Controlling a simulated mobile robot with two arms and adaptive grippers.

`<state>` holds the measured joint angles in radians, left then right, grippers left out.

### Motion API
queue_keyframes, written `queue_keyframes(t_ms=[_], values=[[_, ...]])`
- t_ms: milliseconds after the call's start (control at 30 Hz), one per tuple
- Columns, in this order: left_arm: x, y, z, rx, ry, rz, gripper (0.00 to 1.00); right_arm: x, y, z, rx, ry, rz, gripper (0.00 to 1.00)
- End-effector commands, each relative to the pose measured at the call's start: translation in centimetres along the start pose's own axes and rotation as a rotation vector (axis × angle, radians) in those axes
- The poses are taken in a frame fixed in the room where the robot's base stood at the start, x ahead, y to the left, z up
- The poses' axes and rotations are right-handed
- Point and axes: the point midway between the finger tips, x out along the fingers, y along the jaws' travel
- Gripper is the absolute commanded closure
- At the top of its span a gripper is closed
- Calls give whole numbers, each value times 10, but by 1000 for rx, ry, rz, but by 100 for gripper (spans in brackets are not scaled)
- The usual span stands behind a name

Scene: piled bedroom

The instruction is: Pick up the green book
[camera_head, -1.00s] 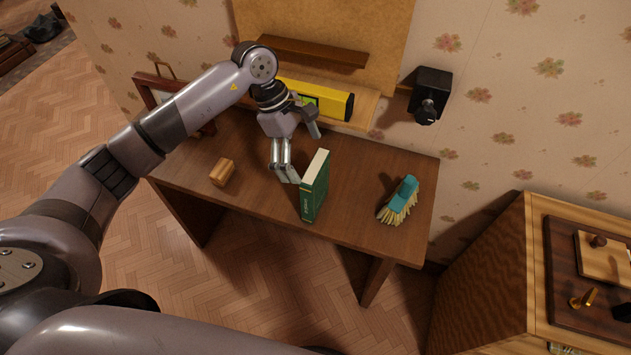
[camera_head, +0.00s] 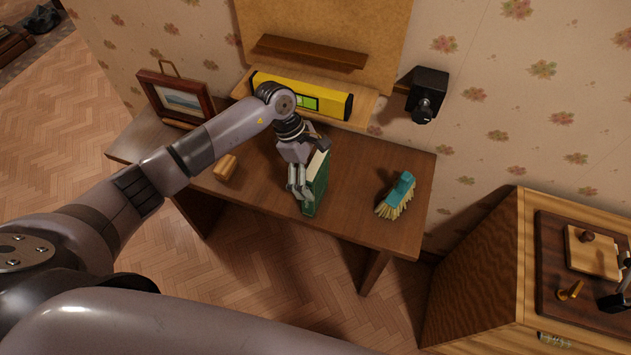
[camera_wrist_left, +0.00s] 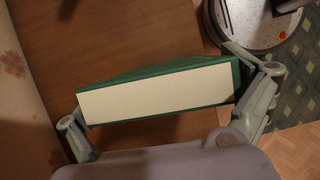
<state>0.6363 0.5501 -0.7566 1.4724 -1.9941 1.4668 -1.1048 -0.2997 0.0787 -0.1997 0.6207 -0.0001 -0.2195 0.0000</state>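The green book (camera_head: 316,187) stands upright on the wooden desk (camera_head: 345,215), with its cream page edge facing up. My left gripper (camera_head: 299,187) is at the book, its fingers in front of part of the cover in the head view. In the left wrist view the book's page edge (camera_wrist_left: 160,95) lies between the two spread fingers of the left gripper (camera_wrist_left: 168,102), one near each end of it. The fingers are wide apart, and firm contact cannot be made out. My right gripper is not in view.
A small wooden block (camera_head: 226,167) lies left of the book, and a teal brush (camera_head: 397,195) lies to the right. A wooden cabinet (camera_head: 490,270) is at the right.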

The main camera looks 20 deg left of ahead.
Motion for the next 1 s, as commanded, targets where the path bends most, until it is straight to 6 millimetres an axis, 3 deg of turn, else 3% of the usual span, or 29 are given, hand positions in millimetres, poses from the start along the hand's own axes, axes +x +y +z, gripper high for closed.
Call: queue_keyframes(t_ms=[667,1000], values=[[0,0,0,-1,0,-1,49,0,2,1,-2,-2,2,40],[-3,0,1,0,-1,1,50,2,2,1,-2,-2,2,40]])
